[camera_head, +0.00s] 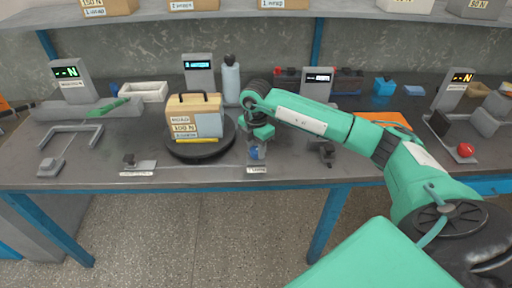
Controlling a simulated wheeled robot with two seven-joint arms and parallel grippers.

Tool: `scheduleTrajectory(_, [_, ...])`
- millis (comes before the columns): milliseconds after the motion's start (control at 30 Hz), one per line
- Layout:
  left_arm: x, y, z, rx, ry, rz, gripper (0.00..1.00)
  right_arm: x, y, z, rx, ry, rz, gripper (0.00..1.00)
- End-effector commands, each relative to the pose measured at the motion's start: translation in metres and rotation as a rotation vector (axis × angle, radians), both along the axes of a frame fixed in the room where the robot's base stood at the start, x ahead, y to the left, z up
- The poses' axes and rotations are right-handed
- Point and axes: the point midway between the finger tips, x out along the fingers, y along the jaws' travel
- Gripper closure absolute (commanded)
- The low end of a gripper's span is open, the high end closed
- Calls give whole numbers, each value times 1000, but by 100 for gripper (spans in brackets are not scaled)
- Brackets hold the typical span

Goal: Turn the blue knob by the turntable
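The blue knob (257,153) sits near the front edge of the bench, just right of the turntable, above a small white label. The turntable (180,153) is a dark round disc carrying a tan box (194,116) with a black handle and labels. My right gripper (257,143) points down directly over the knob, very close to it. Its fingers are small and partly merged with the knob, so I cannot tell whether they touch it or how far apart they are. My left gripper is out of view.
A grey bottle (231,84) and a display box (198,71) stand behind the turntable. A small black switch (327,152) lies right of the knob, and another (130,161) lies left. A red button (465,150) is far right. A shelf (350,10) overhangs the back.

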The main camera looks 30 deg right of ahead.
Motion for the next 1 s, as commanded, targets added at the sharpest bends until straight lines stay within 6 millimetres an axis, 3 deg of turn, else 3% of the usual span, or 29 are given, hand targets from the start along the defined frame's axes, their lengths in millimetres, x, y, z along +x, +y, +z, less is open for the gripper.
scheduleTrajectory(33, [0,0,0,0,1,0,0,0,0,0,0,-1,1,55])
scheduleTrajectory(100, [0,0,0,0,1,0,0,0,0,0,0,-1,1,43])
scheduleTrajectory(467, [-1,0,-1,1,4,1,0,0,0,5,0,-1,1,43])
scheduleTrajectory(667, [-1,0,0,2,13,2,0,1,0,37,1,-5,3,43])
scheduleTrajectory(1000, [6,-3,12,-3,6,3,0,1,0,112,1,-3,2,43])
